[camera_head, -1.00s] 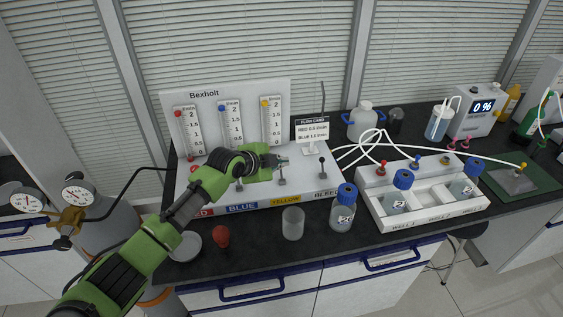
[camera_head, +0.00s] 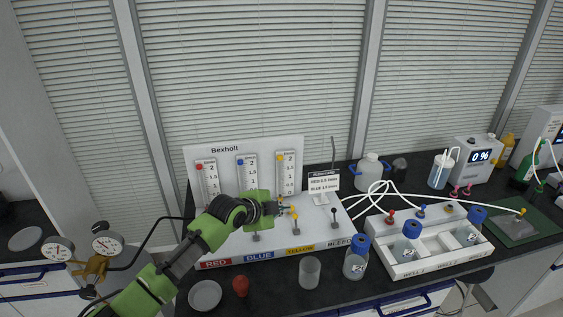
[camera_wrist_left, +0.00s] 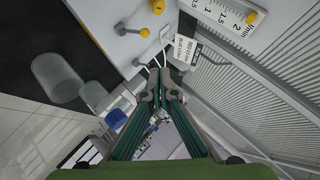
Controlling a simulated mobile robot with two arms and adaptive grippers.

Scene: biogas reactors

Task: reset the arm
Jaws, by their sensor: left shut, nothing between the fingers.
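My left arm is green and black and comes in from the lower left in the head view. Its gripper (camera_head: 287,210) is shut and empty, in front of the white Bexholt flow panel (camera_head: 243,148), close to the yellow-marked gauge (camera_head: 286,176). In the left wrist view the two fingers (camera_wrist_left: 157,76) meet at their tips with nothing between them. A yellow knob (camera_wrist_left: 157,7) shows beyond the fingertips there. The arm hides part of the panel's base. I cannot tell whether the gripper touches the panel. My right gripper is not in view.
A clear beaker (camera_head: 309,272), a blue-capped bottle (camera_head: 355,264) and a red bulb (camera_head: 241,286) stand along the front of the bench. A white well rack (camera_head: 436,262) with tubes is at the right. Pressure gauges (camera_head: 107,243) stand at the left.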

